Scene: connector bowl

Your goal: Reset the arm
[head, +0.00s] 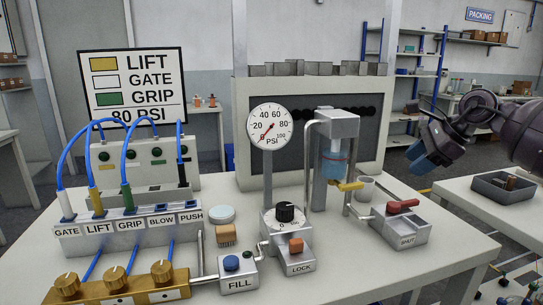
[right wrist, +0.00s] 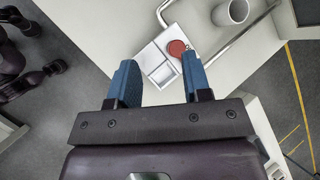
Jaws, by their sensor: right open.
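My right gripper (head: 424,163) hangs in the air at the right in the head view, right of the bench equipment. In the right wrist view its two blue fingers (right wrist: 159,66) are spread apart with nothing between them. Beyond the fingertips in that view lies the grey SHUT valve box (right wrist: 157,62) with its red handle (right wrist: 177,47). In the head view this valve box (head: 398,228) sits on the bench with the red handle (head: 402,206) on top. The gripper is apart from it. My left gripper is not in view.
A white cup (head: 365,188) stands behind the valve box. A blue-liquid filter unit (head: 333,160), pressure gauge (head: 269,126), LOCK regulator (head: 288,240) and FILL box (head: 238,272) stand on the bench. A dark tray (head: 502,189) lies on the right table, with a floor gap between.

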